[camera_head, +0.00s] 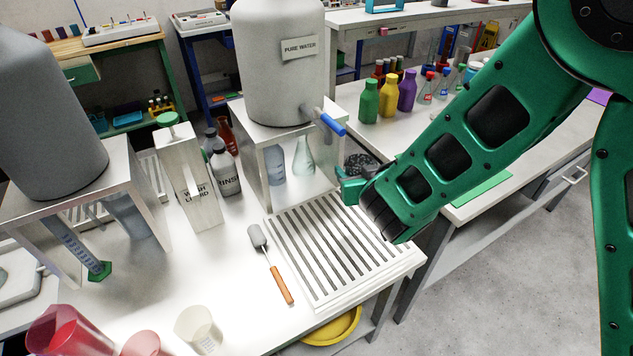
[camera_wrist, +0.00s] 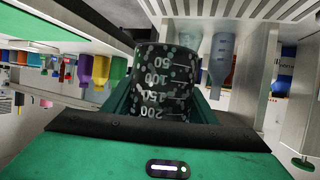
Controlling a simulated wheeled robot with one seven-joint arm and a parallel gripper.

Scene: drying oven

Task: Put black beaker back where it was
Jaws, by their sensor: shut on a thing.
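The black beaker (camera_head: 366,163) is partly hidden behind my gripper (camera_head: 352,186) in the head view, beside the tap end of the pure water stand. In the wrist view the black beaker (camera_wrist: 165,78) stands between my green fingers, with white graduation marks and numbers facing the camera. The numbers run larger toward the gripper. My gripper is shut on the beaker. In the head view it is over the far right part of the slotted white rack (camera_head: 300,262). I cannot tell how high the beaker is above the surface.
The pure water tank (camera_head: 280,85) stands on a metal stand with a blue-handled tap (camera_head: 331,124) close to my gripper. Glassware (camera_head: 303,156) is under the stand. A brush (camera_head: 270,262) lies left of the rack. Colored bottles (camera_head: 387,97) stand on the right bench.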

